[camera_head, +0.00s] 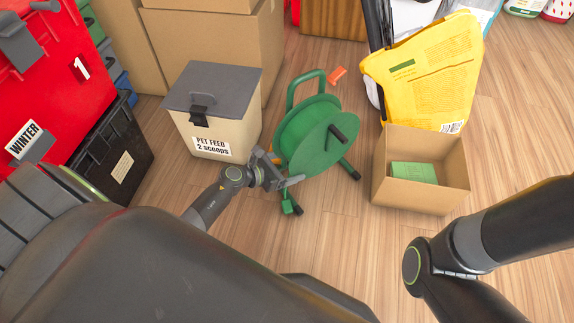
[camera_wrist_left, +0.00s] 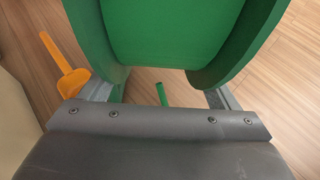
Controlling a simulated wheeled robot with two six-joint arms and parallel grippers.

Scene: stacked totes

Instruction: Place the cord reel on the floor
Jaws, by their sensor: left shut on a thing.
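The green cord reel (camera_head: 318,135) stands upright in the middle of the head view, with its handle at the top and dark-tipped feet at or just above the wooden floor (camera_head: 330,235); I cannot tell whether they touch. My left gripper (camera_head: 281,172) is at the reel's lower left side and shut on it. In the left wrist view the reel (camera_wrist_left: 170,35) fills the top, with the left gripper's fingers (camera_wrist_left: 160,97) at its two flanges. My right arm shows at the right of the head view, but its gripper is out of the frame.
A beige pet feed bin (camera_head: 215,110) stands left of the reel. An open cardboard box (camera_head: 420,195) and a yellow bag (camera_head: 430,75) are to the right. An orange scoop (camera_wrist_left: 62,70) lies at the left in the wrist view. Floor in front of the reel is clear.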

